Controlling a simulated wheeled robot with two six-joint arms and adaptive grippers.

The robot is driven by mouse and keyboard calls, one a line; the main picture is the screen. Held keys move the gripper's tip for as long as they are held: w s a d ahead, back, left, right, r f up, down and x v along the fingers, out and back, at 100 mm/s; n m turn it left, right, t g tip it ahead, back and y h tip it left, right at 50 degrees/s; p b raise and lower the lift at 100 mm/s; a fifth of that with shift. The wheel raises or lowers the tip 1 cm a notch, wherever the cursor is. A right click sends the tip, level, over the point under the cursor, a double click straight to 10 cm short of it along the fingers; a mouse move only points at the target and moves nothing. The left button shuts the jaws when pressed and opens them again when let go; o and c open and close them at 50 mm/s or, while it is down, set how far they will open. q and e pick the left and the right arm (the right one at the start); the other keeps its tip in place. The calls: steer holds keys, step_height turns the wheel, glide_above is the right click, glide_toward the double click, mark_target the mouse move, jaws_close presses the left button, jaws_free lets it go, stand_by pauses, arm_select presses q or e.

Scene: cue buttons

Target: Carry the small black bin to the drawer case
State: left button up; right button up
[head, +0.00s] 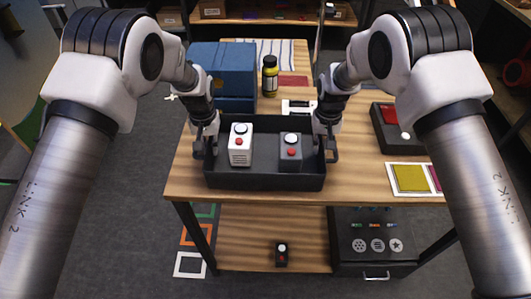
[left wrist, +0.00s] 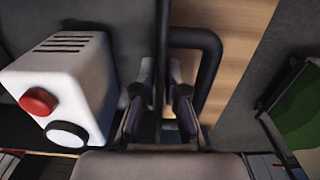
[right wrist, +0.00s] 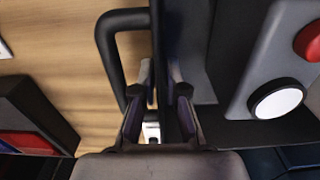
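The small black bin (head: 265,182) is an open box at the middle of the table's front part. A white button box (head: 240,150) and a dark grey button box (head: 290,155) stand inside it. My left gripper (head: 207,150) is at the bin's left wall; in the left wrist view its fingers (left wrist: 161,95) straddle the wall and look closed on it, beside the handle. My right gripper (head: 328,145) grips the right wall likewise, with its fingers (right wrist: 160,95) on both sides. A dark case with a drawer handle (head: 375,243) sits on the lower shelf at the right.
A blue case (head: 222,75) and a yellow-black bottle (head: 270,75) stand behind the bin. A black tray (head: 387,142) and a card with a yellow square (head: 409,179) lie to the right. A small dark button box (head: 282,254) stands on the lower shelf (head: 240,232).

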mark_target(209, 140)
arm_select(q)
steer(key=shift+f, duration=0.6)
arm_select(e)
steer(key=shift+f, duration=0.6)
arm_select(q)
steer(key=shift+c, duration=0.3)
arm_select(e)
steer(key=shift+c, duration=0.3)
arm_select(q)
jaws_close()
arm_select(e)
steer(key=shift+s, duration=0.1)
jaws_close()
arm_select(q)
steer(key=shift+r, duration=0.1)
arm_select(e)
steer(key=shift+r, duration=0.1)
